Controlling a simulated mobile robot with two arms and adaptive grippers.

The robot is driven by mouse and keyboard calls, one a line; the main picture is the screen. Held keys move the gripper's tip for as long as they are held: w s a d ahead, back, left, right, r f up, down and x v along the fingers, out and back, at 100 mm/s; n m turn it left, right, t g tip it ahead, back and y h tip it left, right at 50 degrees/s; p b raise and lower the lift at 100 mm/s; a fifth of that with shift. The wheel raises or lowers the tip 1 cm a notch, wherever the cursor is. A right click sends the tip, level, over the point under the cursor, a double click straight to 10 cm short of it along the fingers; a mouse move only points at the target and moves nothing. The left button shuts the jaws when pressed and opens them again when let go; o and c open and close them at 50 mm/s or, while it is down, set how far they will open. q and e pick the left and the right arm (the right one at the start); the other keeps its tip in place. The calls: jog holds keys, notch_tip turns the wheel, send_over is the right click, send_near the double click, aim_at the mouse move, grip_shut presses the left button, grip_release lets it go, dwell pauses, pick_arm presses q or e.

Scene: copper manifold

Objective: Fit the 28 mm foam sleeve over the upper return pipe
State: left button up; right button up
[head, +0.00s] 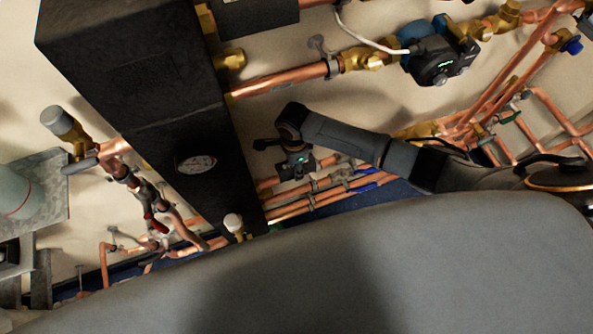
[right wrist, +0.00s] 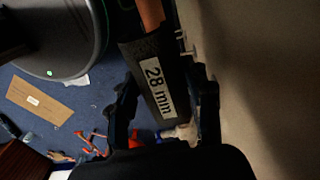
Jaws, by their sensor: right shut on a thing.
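The black foam sleeve (right wrist: 158,85) with a white "28 mm" label lies between the two fingers of my right gripper (right wrist: 164,105) in the right wrist view. The gripper is shut on it. A copper-coloured pipe piece (right wrist: 151,13) shows at the sleeve's far end; I cannot tell whether the sleeve is around it or only in front of it. In the head view my right gripper (head: 268,146) is small and dark, beside the large black block, and the sleeve cannot be made out. A thick copper pipe (head: 280,81) runs above it; I cannot tell if it is the upper return pipe. My left gripper is out of view.
The large black block (head: 130,70) with a round gauge (head: 196,164) stands left of my right gripper. A pump (head: 438,62) with a white cable is at upper right. Several copper pipes (head: 325,196) run below the gripper. In the right wrist view a cardboard piece (right wrist: 40,100) lies on the blue floor.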

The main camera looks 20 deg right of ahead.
jog(key=shift+w+f, duration=0.25)
jog(key=shift+w, duration=0.05)
jog(key=shift+f+b, duration=0.15)
jog(key=shift+b, duration=0.4)
jog(key=shift+f+b, duration=0.9)
jog(key=shift+b, duration=0.3)
jog(key=shift+f, duration=1.3)
jog(key=shift+f+p, duration=0.2)
jog(key=shift+p, duration=0.1)
jog(key=o, duration=1.1)
jog(key=shift+c, duration=0.2)
